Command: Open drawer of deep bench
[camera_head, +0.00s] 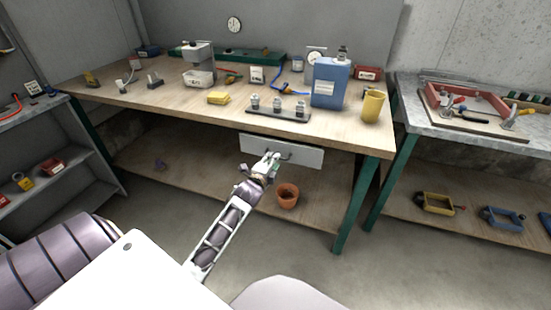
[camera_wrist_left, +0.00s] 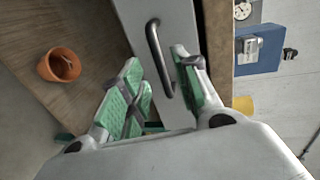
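The deep bench (camera_head: 160,99) has a wooden top and green legs. Its drawer has a pale grey front (camera_head: 308,157) just under the front edge of the top; no clear opening shows above it. The drawer front (camera_wrist_left: 133,14) also shows in the left wrist view, with a dark grey bar handle (camera_wrist_left: 153,42). My left gripper (camera_head: 271,158) is at the drawer front. In the left wrist view its green-padded fingers (camera_wrist_left: 157,62) are apart, one on each side of the handle in the picture. I cannot tell whether they touch it. My right gripper is not in view.
A terracotta pot (camera_head: 288,196) stands on the lower shelf below the drawer. The floor in front is clear.

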